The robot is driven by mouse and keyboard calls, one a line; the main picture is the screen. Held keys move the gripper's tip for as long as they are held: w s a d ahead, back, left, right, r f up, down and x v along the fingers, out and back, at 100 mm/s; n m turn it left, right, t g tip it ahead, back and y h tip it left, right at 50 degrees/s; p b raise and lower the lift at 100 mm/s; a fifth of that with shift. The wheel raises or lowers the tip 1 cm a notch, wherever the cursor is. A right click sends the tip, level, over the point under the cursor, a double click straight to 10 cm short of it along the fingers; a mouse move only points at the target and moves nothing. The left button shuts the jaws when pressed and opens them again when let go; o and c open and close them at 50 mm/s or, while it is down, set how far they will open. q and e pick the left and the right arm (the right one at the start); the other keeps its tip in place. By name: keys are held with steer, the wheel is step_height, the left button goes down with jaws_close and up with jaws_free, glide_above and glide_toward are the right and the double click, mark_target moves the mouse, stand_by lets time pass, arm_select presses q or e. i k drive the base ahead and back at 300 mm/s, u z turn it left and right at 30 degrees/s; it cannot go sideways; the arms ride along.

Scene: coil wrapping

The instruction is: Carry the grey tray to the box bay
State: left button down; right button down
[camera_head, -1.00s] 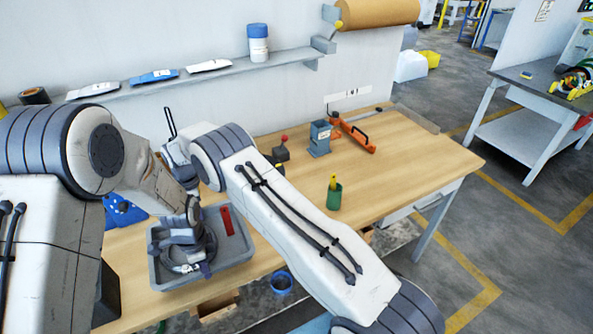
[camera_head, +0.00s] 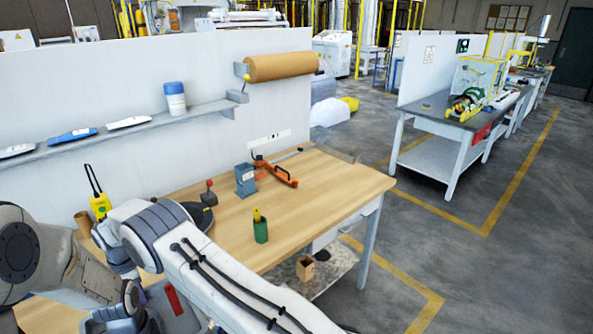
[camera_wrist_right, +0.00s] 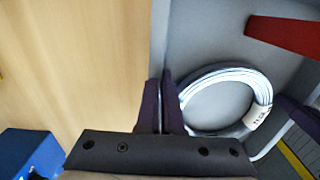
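The grey tray (camera_head: 186,323) is at the lower left of the head view, mostly hidden by my arms and cut off below. A red item (camera_head: 173,299) lies in it. The right wrist view shows the tray's wall and floor (camera_wrist_right: 205,45), with a white-wrapped coil (camera_wrist_right: 225,78) inside. I cannot identify the box bay.
The wooden bench (camera_head: 325,185) carries a green cup (camera_head: 260,228), a blue-grey holder (camera_head: 245,180) and an orange tool (camera_head: 278,172). A small brown box (camera_head: 305,268) sits below the bench. A second table (camera_head: 440,125) stands at right, with open floor (camera_head: 420,225) between.

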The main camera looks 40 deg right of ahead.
mark_target(314, 167)
steer(key=k, duration=0.1)
steer(key=z, duration=2.65)
steer(key=i, duration=2.35)
steer(key=u, duration=2)
